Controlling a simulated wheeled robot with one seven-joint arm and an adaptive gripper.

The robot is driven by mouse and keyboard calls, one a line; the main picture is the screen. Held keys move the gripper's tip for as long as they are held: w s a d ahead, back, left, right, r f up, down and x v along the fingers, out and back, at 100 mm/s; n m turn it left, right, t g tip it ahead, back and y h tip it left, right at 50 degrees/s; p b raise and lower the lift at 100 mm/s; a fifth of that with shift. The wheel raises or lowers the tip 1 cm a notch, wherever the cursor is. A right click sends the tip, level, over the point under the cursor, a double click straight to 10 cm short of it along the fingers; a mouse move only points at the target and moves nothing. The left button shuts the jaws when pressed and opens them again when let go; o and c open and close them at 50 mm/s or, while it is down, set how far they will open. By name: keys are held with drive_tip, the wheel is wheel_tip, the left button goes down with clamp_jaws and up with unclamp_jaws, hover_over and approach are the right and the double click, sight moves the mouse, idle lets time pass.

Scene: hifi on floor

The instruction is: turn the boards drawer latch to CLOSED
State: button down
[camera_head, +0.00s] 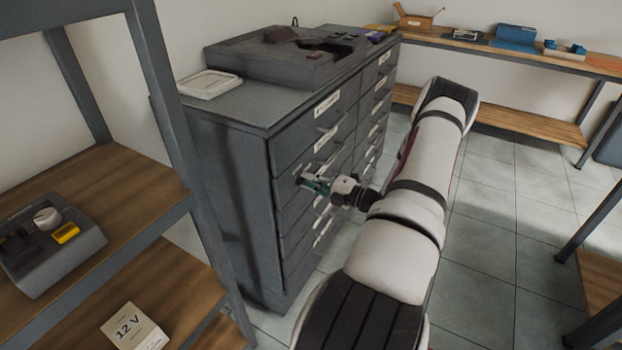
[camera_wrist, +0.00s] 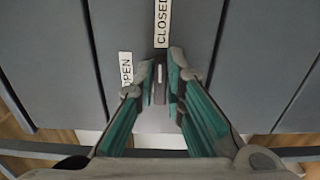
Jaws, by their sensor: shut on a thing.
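The grey drawer cabinet (camera_head: 228,170) stands at the centre of the head view. My gripper (camera_head: 308,182) is at its drawer fronts. In the wrist view, my gripper's teal fingers (camera_wrist: 160,66) are shut on the small grey latch (camera_wrist: 159,83), one finger on each side. A pale mark on the latch lies roughly in line with the CLOSED label (camera_wrist: 162,22). The OPEN label (camera_wrist: 125,76) is to the left, partly covered by the left finger. The latch is hidden by my gripper in the head view.
A dark grey case (camera_head: 290,58) and a white tray (camera_head: 209,84) sit on the cabinet. A shelf rack (camera_head: 105,190) stands close on the left. A wooden bench (camera_head: 480,48) runs along the back. Tiled floor (camera_head: 510,205) is clear to the right.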

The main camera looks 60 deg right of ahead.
drive_tip(key=shift+m, duration=0.3)
drive_tip(key=c, duration=1.7)
unclamp_jaws()
drive_tip(key=shift+o, duration=0.2)
drive_tip(key=shift+s, duration=0.1)
drive_tip(key=s+d, duration=0.1)
drive_tip(key=s, duration=1)
drive_tip(key=shift+s, duration=0.4)
